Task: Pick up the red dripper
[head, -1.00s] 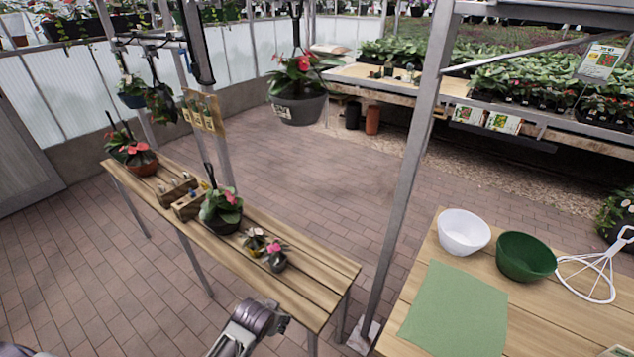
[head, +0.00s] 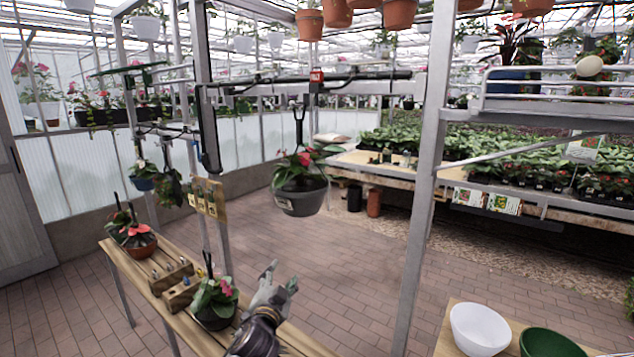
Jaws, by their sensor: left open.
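My left gripper (head: 282,276) is raised over the right part of the narrow wooden table (head: 204,338) in the head view, open and empty, with its fingers pointing up. Two wooden blocks (head: 181,299) with small coloured pieces stand on that table, left of the gripper. The pieces are too small for me to tell which one is a red dripper. A small red piece (head: 316,75) with pale lettering sits on the horizontal rail above the hanging pot; I cannot tell what it is. My right gripper is not in view.
A potted plant (head: 213,302) stands just left of my gripper. A grey pot (head: 300,198) with red flowers hangs behind it. A metal post (head: 417,215) rises to the right. A white bowl (head: 479,328) and a green bowl (head: 548,344) stand at lower right.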

